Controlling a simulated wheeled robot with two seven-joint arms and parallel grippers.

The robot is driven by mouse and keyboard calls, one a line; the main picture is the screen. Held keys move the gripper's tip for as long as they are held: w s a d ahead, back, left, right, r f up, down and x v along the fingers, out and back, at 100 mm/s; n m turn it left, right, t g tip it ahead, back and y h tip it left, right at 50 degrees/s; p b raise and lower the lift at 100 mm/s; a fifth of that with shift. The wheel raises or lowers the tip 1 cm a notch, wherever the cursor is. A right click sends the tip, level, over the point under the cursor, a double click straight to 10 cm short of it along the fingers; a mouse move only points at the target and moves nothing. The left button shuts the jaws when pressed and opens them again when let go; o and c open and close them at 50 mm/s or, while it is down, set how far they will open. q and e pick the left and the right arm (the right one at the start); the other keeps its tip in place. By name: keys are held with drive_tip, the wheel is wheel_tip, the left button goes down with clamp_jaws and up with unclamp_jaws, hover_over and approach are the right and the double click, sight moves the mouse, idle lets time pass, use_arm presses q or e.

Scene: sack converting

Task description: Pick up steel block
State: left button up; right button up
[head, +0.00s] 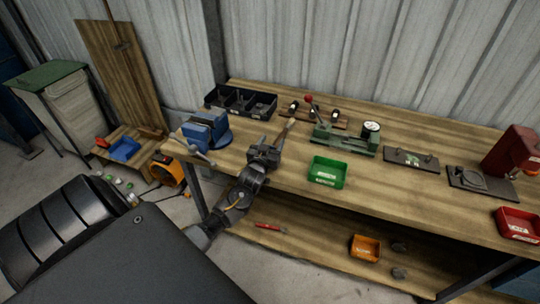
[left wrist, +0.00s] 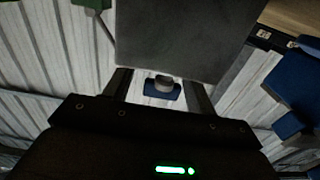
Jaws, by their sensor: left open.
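A large plain grey block face (left wrist: 185,40), which looks like the steel block, fills the top middle of the left wrist view, at the ends of my fingers. My left gripper (left wrist: 160,85) is open, with one finger on each side of a gap below this face. I cannot tell whether the fingers touch the block. In the head view my left gripper (head: 264,152) is over the workbench (head: 400,185), right of the blue vise (head: 205,132). I cannot make out the block apart from the gripper there. My right gripper is not in view.
A black divided tray (head: 240,101) and a green press (head: 343,138) stand behind the gripper. A green bin (head: 326,172) is to its right. A red bin (head: 519,224) stands at the far right. An orange bin (head: 365,247) sits on the lower shelf.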

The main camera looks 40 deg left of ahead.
use_arm(q)
drive_tip(key=shift+c, duration=0.5)
clamp_jaws()
drive_tip(key=shift+r, duration=0.15)
